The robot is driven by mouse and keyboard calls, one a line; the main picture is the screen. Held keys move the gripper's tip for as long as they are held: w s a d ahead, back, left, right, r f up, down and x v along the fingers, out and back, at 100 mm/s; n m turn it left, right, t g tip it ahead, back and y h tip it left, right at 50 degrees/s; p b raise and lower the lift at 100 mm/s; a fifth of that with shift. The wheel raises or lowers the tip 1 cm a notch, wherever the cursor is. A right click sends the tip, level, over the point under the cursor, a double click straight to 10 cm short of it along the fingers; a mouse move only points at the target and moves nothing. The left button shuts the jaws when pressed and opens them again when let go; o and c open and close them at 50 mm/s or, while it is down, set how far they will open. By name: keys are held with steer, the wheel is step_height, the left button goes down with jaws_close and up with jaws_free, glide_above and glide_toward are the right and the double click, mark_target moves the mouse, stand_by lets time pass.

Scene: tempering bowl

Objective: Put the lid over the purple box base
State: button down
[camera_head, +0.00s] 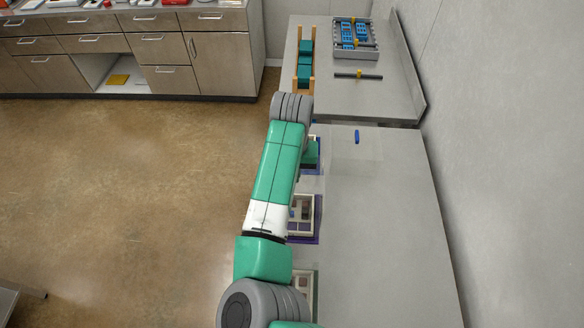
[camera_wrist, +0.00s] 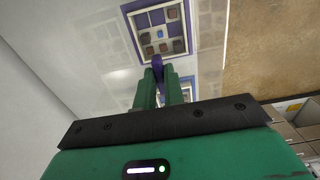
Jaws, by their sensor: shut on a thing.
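My gripper (camera_wrist: 158,78) has green fingers, shut on a purple knob (camera_wrist: 157,65), which looks like the handle of a clear lid. The lid's edges are too faint to trace. A purple box base (camera_wrist: 187,22) with a white divided insert and several small pieces lies beyond the fingertips, apart from them in the wrist view. In the head view, a purple-edged box (camera_head: 318,228) with a pale insert stands on the counter, partly behind my arm. My gripper (camera_head: 310,154) is over the counter's left edge, farther back than that box; the arm hides part of it.
A blue knob (camera_head: 357,137) on a faint clear panel lies to the right on the counter (camera_head: 390,220). Another box (camera_head: 307,283) is nearer, partly hidden by my arm. A blue-edged box (camera_wrist: 187,92) shows behind the fingers. A grey tray (camera_head: 354,40) stands at the back.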

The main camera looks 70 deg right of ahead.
steer(key=shift+f+b, duration=0.45)
steer(key=shift+f, duration=1.35)
steer(key=shift+f, duration=0.6)
steer(key=shift+p, duration=0.3)
steer(key=shift+f, duration=0.1)
steer(key=c, duration=1.4)
jaws_free()
steer(key=c, duration=0.4)
